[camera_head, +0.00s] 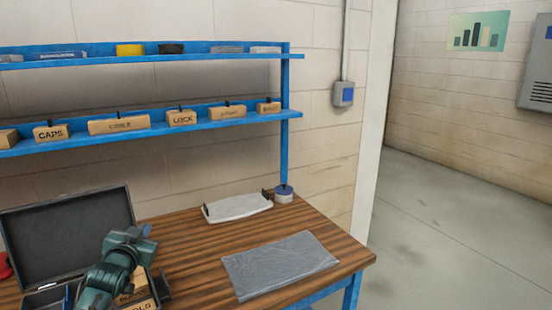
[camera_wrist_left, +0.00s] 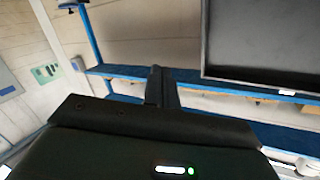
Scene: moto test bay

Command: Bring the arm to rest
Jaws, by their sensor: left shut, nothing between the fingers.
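My left arm (camera_head: 118,262) comes in from the bottom left in the head view, a green bent arm raised in front of the open case and the boxes. Its fingers cannot be made out clearly there. In the left wrist view my left gripper (camera_wrist_left: 161,84) shows two dark fingers close together, shut with nothing between them. The fingers are clear of the dark case lid, which shows in the upper right of that view. My right gripper is in neither view.
The open dark case (camera_head: 66,232) stands on the wooden table (camera_head: 190,255). Cardboard boxes (camera_head: 137,300) sit beside my arm. A grey bag (camera_head: 280,265), a white tray (camera_head: 237,208) and a small round container (camera_head: 284,194) lie to the right. A blue shelf (camera_head: 215,124) holds labelled boxes.

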